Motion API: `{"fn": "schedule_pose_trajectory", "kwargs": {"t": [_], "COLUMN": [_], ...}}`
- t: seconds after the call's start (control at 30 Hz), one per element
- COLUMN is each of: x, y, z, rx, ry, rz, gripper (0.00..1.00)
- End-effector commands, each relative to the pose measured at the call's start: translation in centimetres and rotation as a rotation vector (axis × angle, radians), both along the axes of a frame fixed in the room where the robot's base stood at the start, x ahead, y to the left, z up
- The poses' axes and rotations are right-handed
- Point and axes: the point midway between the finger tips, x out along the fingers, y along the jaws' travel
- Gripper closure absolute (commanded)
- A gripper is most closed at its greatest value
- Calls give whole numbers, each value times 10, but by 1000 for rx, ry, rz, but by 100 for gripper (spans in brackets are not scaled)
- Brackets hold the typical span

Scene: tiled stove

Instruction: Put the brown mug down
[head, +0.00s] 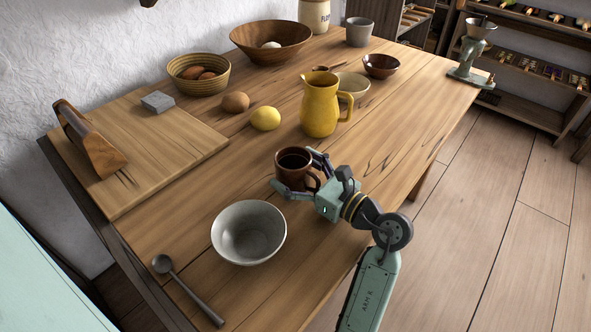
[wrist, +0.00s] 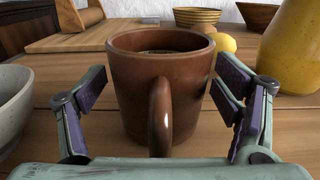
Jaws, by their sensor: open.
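The brown mug (head: 294,165) stands upright on the wooden table, with dark contents inside. In the wrist view the mug (wrist: 150,85) fills the middle, its handle facing me. My gripper (head: 298,172) is open around the mug. In the wrist view, the fingers of my gripper (wrist: 160,105) are spread on either side of the mug, with a gap showing at each side. The mug's base looks to be on the tabletop, though its lower front is partly hidden by the handle and my gripper.
A yellow jug (head: 320,104) stands behind the mug, near a lemon (head: 265,118). A cutting board (head: 150,150) lies at the left. Bare table (head: 400,130) shows at the right.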

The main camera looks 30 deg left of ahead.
Motion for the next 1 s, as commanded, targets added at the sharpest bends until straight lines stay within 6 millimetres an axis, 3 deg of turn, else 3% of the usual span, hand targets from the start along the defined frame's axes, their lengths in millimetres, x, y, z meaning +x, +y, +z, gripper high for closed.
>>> {"fn": "schedule_pose_trajectory", "kwargs": {"t": [0.03,0.17,0.4,0.6,0.8,1.0], "x": [0,-2,-9,-14,-17,-17], "y": [0,-19,-72,-105,-119,-119], "z": [6,1,0,2,3,4], "rx": [0,1,0,1,0,0], "ry": [-1,-1,-3,-3,-1,0], "rz": [0,-5,-6,-4,-1,0], "gripper": [17,17,17,17,17,17]}}
